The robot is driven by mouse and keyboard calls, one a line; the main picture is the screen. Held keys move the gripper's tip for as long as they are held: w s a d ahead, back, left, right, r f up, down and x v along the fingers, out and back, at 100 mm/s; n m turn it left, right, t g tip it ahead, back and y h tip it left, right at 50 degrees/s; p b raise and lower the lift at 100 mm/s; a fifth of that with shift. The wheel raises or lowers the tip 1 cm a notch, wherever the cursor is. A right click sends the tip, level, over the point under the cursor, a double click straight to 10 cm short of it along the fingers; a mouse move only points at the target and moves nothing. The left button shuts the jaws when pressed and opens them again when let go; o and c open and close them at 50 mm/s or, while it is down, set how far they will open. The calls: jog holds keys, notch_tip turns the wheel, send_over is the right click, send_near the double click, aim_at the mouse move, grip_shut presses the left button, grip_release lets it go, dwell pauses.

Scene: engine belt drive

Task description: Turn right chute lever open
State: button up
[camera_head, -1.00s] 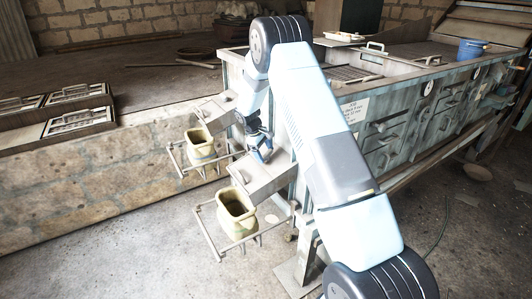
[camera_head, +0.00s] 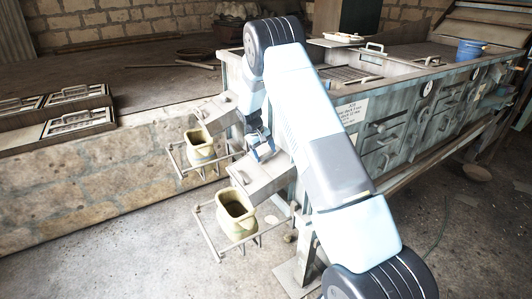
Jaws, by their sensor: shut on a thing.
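The right chute (camera_head: 262,178) is a pale metal trough sloping out from the left end of the weathered machine. How far the lever is turned cannot be told. A yellowish pot (camera_head: 237,214) stands upright below the chute's mouth on a wire rack. The left chute (camera_head: 214,113) is farther back, with a similar pot (camera_head: 200,147) below it.
The machine's long bench (camera_head: 385,125) with drawers fills the right side, with a blue pot (camera_head: 471,50) on top. A stone ledge (camera_head: 80,190) with framed grates (camera_head: 78,122) lies left. The front left floor is clear. My arm hides part of the bench.

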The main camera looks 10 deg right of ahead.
jog(key=shift+w+d+r, duration=0.1)
jog(key=shift+d, duration=0.15)
jog(key=o, duration=0.7)
jog(key=shift+o, duration=1.3)
jog(key=shift+a, duration=0.1)
jog(key=shift+a, duration=0.1)
jog(key=v, duration=1.3)
jog(key=shift+r, duration=0.2)
jog(key=shift+r, duration=0.1)
